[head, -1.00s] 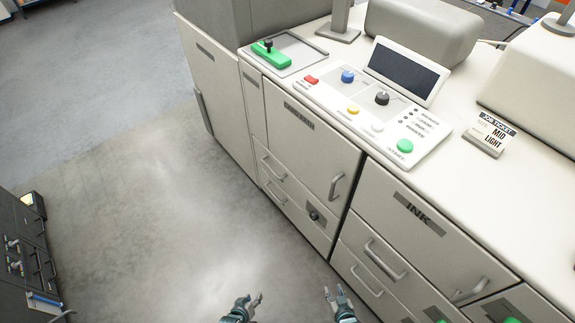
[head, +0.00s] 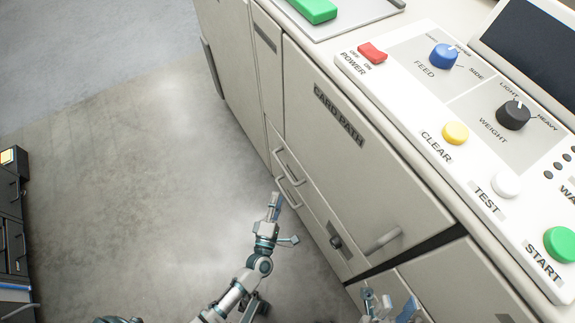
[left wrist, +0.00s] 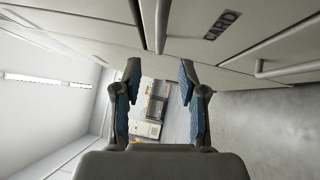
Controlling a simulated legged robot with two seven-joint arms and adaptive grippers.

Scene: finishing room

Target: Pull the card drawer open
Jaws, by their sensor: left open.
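The cream machine front has two narrow drawers under the CARD PATH door, with an upper handle (head: 289,166) and a lower handle (head: 290,194). Both drawers look shut. In the left wrist view, a CARD label (left wrist: 221,25) is on the front, with one bar handle (left wrist: 160,25) just beyond my fingers and another (left wrist: 290,68) to the right. I cannot tell which handle belongs to that label. My left gripper (head: 285,218) is open and empty near the lower handle; its fingers (left wrist: 157,82) are apart. My right gripper (head: 389,300) is open and empty at the bottom.
The CARD PATH door (head: 350,150) with its handle (head: 383,241) is right of the drawers. The control panel (head: 470,110) is above. Grey floor (head: 130,200) is clear to the left; a dark cabinet (head: 12,220) stands at the far left.

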